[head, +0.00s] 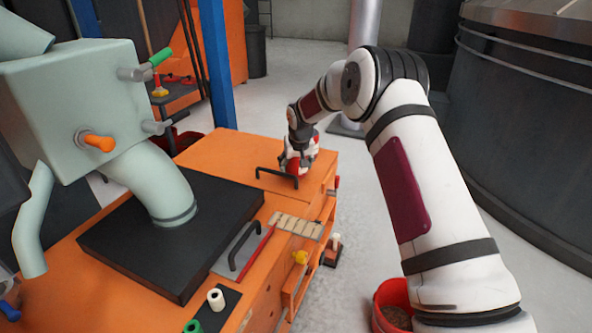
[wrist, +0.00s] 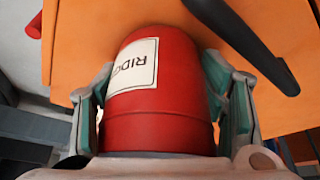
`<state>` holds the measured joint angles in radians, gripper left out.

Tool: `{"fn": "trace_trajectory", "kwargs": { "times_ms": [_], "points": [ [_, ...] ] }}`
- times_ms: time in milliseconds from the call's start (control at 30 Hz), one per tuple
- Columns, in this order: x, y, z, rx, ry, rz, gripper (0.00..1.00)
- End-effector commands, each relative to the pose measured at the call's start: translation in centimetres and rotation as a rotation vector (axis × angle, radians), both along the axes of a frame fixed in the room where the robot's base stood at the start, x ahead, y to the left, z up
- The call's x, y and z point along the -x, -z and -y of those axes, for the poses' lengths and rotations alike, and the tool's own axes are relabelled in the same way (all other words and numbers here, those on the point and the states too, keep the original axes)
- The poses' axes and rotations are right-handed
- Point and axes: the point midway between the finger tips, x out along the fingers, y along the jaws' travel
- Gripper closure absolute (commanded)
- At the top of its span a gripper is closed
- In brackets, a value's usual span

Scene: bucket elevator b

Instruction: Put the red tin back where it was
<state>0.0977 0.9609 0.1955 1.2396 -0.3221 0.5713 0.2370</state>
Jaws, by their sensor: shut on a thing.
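The red tin (wrist: 165,110) fills the middle of the wrist view. It has a white label with dark lettering that reads upside down. My gripper (wrist: 165,115) is shut on the tin, with one green-padded finger against each side. In the head view my gripper (head: 299,160) is at the far right part of the orange cabinet top (head: 225,150), and a little red of the tin (head: 293,169) shows beneath it. I cannot tell whether the tin touches the top.
A black bar handle (head: 277,178) stands on the cabinet top close to the tin. A black plate with a pale green machine (head: 75,95) takes up the left. A red bucket (head: 392,306) is at the bottom right. A blue post (head: 212,65) rises behind the cabinet.

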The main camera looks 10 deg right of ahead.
Motion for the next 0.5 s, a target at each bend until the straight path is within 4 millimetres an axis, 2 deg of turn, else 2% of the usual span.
{"fn": "trace_trajectory", "kwargs": {
  "times_ms": [367, 400, 433, 500],
  "points": [
    [-0.08, 0.41, -0.03, 0.0, 0.0, 0.003, 0.72],
    [-0.05, 0.51, -0.02, 0.0, 0.0, 0.002, 0.33],
    [-0.05, 0.47, -0.02, -0.001, 0.0, 0.002, 0.26],
    [-0.04, 0.46, -0.03, -0.001, 0.0, 0.002, 0.25]
  ]
}}
